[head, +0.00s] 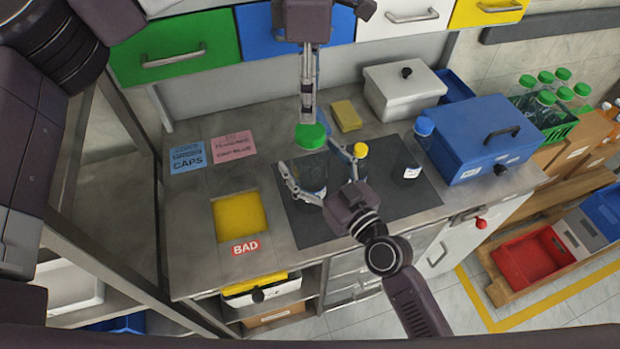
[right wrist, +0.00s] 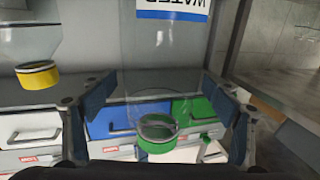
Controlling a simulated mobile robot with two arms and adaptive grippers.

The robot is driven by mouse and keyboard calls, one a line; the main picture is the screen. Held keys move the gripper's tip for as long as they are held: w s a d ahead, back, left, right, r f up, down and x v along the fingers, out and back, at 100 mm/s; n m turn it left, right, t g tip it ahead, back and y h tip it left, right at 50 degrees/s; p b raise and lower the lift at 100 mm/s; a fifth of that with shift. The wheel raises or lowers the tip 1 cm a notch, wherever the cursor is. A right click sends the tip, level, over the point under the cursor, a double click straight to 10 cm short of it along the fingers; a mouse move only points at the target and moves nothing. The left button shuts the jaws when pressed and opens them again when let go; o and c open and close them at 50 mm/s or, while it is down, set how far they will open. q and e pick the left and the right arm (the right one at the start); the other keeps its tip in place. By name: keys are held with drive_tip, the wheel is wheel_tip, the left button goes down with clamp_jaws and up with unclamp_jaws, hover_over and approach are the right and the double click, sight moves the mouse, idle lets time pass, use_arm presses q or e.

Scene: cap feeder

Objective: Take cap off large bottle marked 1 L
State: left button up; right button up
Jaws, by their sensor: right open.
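The large clear bottle (head: 311,172) stands upright on the dark mat with a green cap (head: 311,136) on it. No 1 L mark is readable. In the right wrist view the bottle (right wrist: 165,60) appears upside down, with part of a WATER label and its green cap (right wrist: 157,131). My right gripper (head: 318,180) is open, its fingers on either side of the bottle body; contact cannot be told. It also shows in the right wrist view (right wrist: 157,125). My left gripper (head: 308,114) points down just above the green cap; its fingers are seen edge-on.
A yellow-capped bottle (head: 360,150) and a blue-capped bottle (head: 424,127) stand to the right on the mat (head: 290,232). A yellow sponge (head: 347,115), white box (head: 402,92) and blue box (head: 487,140) stand behind or right. A yellow BAD recess (head: 239,217) lies left.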

sight(310, 129)
clamp_jaws()
use_arm(q)
drive_tip(key=m, duration=1)
drive_tip(key=shift+m, duration=0.3)
drive_tip(key=m, duration=1.1)
drive_tip(key=shift+m, duration=0.4)
drive_tip(key=shift+f, duration=4)
drive_tip(key=shift+c, duration=0.3)
